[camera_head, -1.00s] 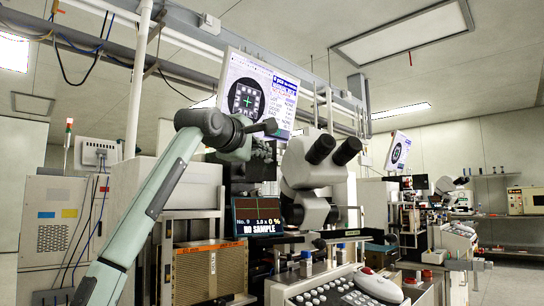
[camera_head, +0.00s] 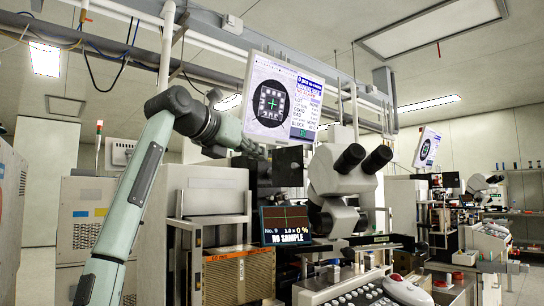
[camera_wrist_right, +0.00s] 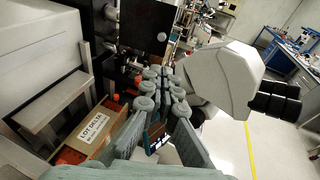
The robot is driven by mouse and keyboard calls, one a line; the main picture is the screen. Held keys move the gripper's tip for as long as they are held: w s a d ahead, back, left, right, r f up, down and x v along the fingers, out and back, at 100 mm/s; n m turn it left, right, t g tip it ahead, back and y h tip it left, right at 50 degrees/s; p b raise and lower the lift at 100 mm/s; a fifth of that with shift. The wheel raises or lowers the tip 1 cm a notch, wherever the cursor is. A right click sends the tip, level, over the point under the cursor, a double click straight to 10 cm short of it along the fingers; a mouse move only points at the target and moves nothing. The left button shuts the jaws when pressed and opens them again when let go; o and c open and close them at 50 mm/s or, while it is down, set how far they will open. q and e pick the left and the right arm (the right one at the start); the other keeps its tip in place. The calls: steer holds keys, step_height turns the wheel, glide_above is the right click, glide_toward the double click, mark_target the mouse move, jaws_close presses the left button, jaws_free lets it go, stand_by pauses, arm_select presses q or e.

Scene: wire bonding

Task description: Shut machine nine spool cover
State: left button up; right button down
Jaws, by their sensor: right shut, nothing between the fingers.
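Machine nine is marked by its small screen reading "No. 9" (camera_head: 286,225). Above the screen is a dark square panel (camera_head: 290,166), which looks like the spool cover. In the right wrist view a black plate with a small round knob (camera_wrist_right: 146,24) stands at the top, beyond my fingers. I cannot tell for sure how far it stands open. My right gripper (camera_head: 257,150) is just left of the dark panel, below the monitor. In the wrist view its fingers (camera_wrist_right: 163,84) are shut and empty, apart from the plate in the picture. My left gripper is not in view.
A white microscope (camera_head: 340,178) with black eyepieces stands close on the right. A large monitor (camera_head: 284,102) hangs above. An orange-framed magazine (camera_head: 240,279) is below left. A control panel with buttons (camera_head: 355,297) is in front. A lot-labelled box (camera_wrist_right: 92,130) shows below my gripper.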

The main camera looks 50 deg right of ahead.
steer(key=p, duration=0.2)
glide_toward(294, 167)
steer(key=s+x, duration=0.1)
steer(key=x, duration=0.4)
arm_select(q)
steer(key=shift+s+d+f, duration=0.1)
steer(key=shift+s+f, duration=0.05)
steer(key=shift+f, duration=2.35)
arm_select(e)
steer(key=shift+w+d+f, duration=0.2)
steer(key=shift+w+d, duration=0.45)
steer(key=shift+s, duration=0.1)
